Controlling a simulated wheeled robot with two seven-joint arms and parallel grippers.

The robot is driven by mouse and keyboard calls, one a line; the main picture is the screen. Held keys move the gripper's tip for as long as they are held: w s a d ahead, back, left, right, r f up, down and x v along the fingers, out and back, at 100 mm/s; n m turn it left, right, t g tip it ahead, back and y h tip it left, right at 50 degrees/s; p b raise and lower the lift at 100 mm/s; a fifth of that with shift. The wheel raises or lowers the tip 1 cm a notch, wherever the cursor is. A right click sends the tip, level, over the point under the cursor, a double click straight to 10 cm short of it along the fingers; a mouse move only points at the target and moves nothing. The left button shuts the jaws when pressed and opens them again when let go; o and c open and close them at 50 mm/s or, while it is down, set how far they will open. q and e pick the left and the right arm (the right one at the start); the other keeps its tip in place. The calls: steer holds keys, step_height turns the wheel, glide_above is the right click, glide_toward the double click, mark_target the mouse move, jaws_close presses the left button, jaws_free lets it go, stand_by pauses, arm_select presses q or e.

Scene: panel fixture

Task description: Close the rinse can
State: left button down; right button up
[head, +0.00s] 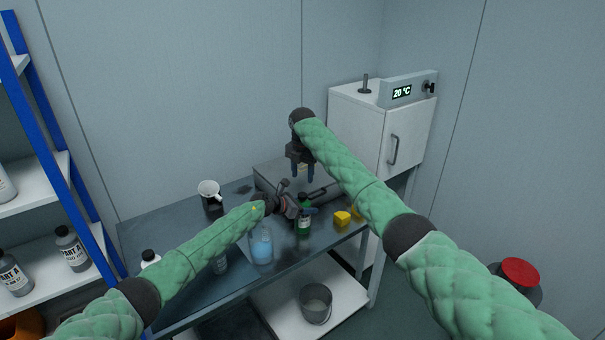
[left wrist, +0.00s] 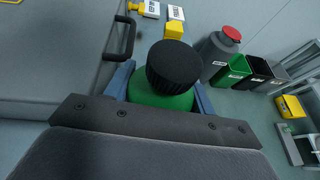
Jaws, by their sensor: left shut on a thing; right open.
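No label reading rinse can is legible. A green bottle (head: 304,224) with a pale label stands at the table's front edge. In the left wrist view the green bottle (left wrist: 160,98) has a black ribbed cap (left wrist: 174,66) on top. My left gripper (head: 303,211) is shut on this bottle, with blue fingers on both sides of it. My right gripper (head: 303,172) is open, pointing down above a grey box (head: 268,172) behind the bottle. A grey can with a red lid (head: 520,271) stands at the right; it also shows in the left wrist view (left wrist: 217,52).
A bucket (head: 316,303) sits on the lower shelf. A white cabinet (head: 358,125) reads 20 °C.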

mark_target(302, 194)
stand_by(0.4)
steer(key=shift+f, duration=4)
steer(key=c, duration=1)
steer(key=m, duration=1.2)
steer(key=shift+m, duration=0.4)
